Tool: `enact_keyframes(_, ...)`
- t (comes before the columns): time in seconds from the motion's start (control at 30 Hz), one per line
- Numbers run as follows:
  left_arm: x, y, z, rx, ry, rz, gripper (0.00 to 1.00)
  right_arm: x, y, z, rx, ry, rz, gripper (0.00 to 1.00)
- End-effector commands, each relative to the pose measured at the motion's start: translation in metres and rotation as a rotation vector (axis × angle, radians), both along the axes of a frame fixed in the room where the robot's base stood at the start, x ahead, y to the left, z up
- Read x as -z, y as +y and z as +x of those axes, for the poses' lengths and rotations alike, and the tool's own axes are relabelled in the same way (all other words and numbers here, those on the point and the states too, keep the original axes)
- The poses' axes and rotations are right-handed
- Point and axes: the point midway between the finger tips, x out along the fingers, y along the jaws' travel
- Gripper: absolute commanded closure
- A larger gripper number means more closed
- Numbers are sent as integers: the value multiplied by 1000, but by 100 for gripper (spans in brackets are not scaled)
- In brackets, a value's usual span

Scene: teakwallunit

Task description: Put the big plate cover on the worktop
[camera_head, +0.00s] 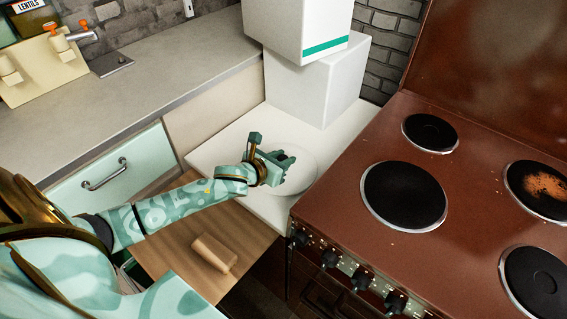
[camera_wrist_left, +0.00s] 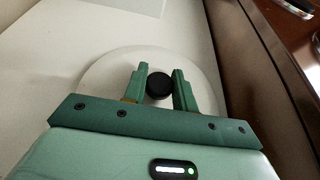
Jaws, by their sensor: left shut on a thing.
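The big plate cover (camera_head: 304,180) is a pale, round, shallow dome with a black knob. It is over the white worktop (camera_head: 228,150) beside the stove, and seems to rest on it, though its underside is hidden. My left gripper (camera_head: 284,163) is above the cover, shut on its knob. The left wrist view shows the black knob (camera_wrist_left: 159,86) between the two green fingers, with the pale cover (camera_wrist_left: 105,72) spread around them. My right gripper is not in view.
The brown stove (camera_head: 400,241) with dark hotplates stands close at the right. Stacked white boxes (camera_head: 318,88) stand behind the cover. A wooden board (camera_head: 190,222) with a light wooden block (camera_head: 214,253) is in front. A grey counter (camera_head: 140,95) runs along the left.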

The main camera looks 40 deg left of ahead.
Motion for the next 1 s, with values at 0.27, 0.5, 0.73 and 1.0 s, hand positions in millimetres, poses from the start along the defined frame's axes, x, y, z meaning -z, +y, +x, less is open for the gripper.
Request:
enact_keyframes(0.27, 10, 0, 0, -1, 0, 1, 98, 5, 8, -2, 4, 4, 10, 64)
enact_keyframes(0.5, 13, 0, 0, 0, 1, 2, 51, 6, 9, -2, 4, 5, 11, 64)
enact_keyframes(0.73, 12, 0, 0, -1, 0, 1, 51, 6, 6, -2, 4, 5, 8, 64)
enact_keyframes(1.0, -6, 2, -29, 1, 1, 3, 51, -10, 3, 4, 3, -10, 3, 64)
